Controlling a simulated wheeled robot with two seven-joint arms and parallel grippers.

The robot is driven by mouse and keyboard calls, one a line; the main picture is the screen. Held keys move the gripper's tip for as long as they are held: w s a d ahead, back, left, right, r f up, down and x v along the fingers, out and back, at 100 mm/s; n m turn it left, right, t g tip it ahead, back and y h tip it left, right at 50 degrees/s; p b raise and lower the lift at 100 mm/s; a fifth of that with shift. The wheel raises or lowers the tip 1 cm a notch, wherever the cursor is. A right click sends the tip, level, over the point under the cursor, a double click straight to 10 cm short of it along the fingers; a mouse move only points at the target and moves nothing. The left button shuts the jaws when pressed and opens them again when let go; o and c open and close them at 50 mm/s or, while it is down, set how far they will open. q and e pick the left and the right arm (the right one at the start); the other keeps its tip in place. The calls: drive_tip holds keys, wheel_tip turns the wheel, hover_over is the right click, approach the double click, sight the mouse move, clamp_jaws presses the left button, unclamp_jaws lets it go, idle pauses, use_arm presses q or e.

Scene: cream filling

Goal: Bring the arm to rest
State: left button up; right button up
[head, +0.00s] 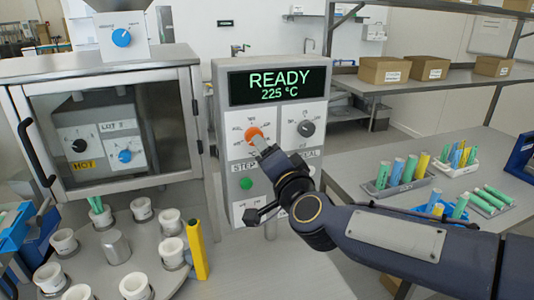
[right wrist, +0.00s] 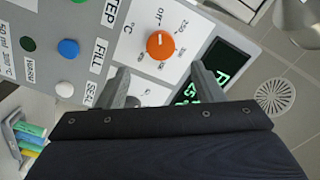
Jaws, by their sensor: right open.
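My right arm comes in from the right in the head view. Its gripper (head: 262,146) is in front of the control panel (head: 222,112), just below the orange knob (head: 254,132). In the right wrist view the gripper (right wrist: 163,76) is open, with its two fingers apart and nothing held. The orange knob (right wrist: 161,45) shows just ahead of the gap between the fingertips. I cannot tell whether a finger touches the panel. The display (head: 278,84) reads READY, 225 °C. My left gripper is not in view.
A glass-fronted chamber (head: 190,56) stands left of the panel. Several white cups (head: 142,208) and a yellow stick (head: 196,248) are at the lower left. Racks (head: 402,186) of coloured tubes sit on the right table (head: 350,170). Cardboard boxes (head: 384,70) are on the shelf behind.

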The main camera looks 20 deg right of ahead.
drive_tip(key=s+d+f+n+g+y, duration=0.1)
drive_tip(key=s+f+n+g, duration=0.4)
drive_tip(key=s+f, duration=0.5)
drive_tip(key=s+d+f+n+g+y, duration=0.2)
drive_tip(key=s+f+n+g, duration=0.2)
drive_tip(key=s+f+g, duration=0.3)
drive_tip(key=s+f, duration=0.4)
drive_tip(key=s, duration=0.6)
drive_tip(key=shift+s+f+n, duration=0.2)
drive_tip(key=shift+f+n, duration=0.1)
drive_tip(key=shift+n, duration=0.1)
drive_tip(key=shift+c, duration=0.3)
